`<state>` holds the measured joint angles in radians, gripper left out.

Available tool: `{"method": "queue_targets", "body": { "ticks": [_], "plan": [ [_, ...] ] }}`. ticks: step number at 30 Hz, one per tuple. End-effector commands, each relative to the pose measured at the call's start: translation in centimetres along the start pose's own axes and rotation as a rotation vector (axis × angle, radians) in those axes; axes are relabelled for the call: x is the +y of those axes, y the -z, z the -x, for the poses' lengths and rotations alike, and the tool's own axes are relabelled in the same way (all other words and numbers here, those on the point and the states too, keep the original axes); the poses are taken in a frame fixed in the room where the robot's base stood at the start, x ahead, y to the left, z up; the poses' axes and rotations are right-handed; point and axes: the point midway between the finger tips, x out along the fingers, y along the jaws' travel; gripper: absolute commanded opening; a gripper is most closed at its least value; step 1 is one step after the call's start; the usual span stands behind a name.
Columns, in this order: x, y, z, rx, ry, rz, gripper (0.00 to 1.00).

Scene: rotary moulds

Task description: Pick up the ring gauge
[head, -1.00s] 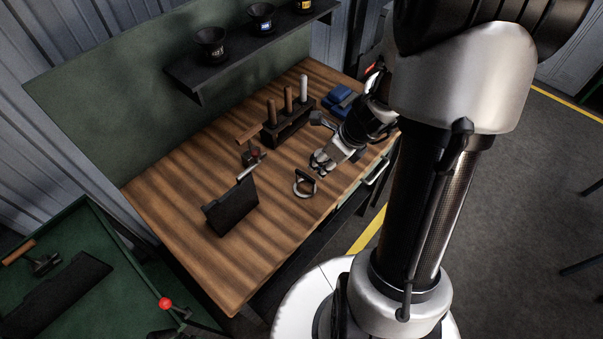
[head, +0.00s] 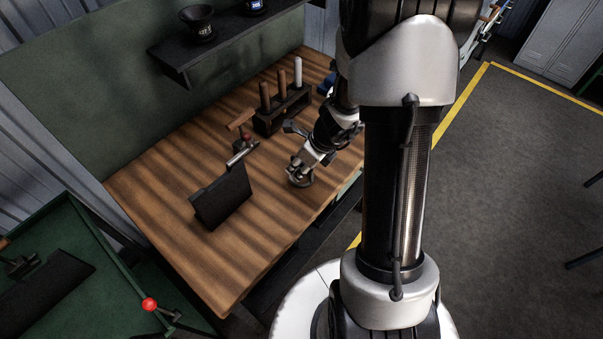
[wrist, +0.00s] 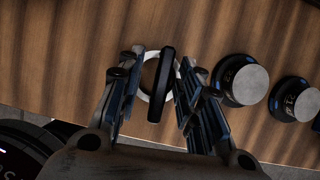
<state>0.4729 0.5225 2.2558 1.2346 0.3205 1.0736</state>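The ring gauge is a pale metal ring (wrist: 146,95) with a thick black bar-shaped handle (wrist: 162,84) across it, on the wooden bench. My gripper (wrist: 158,92) is open in the wrist view, one finger left of the handle and one right. The right finger is closer to the handle; I cannot tell whether it touches. In the head view my gripper (head: 300,172) is low over the bench near its front edge and mostly hides the ring gauge.
Two round dark pieces with silver tops (wrist: 246,84) (wrist: 299,103) stand to the right in the wrist view. In the head view, a black upright plate (head: 222,197) stands left of my gripper, and a rack of handled tools (head: 283,108) behind. The bench's near left (head: 225,270) is clear.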

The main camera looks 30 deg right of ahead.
Motion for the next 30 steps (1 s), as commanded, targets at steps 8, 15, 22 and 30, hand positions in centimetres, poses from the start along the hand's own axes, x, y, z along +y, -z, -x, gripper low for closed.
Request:
{"method": "queue_targets", "body": {
  "ticks": [8,15,22,30],
  "plan": [
    [-0.03,-0.08,0.06,-0.001,0.001,0.001,0.28],
    [-0.03,-0.07,0.07,-0.001,0.001,0.001,0.12],
    [-0.02,-0.06,0.06,-0.001,0.001,0.001,0.00],
    [-0.04,-0.08,0.07,-0.001,0.001,0.001,0.00]
  ]
}}
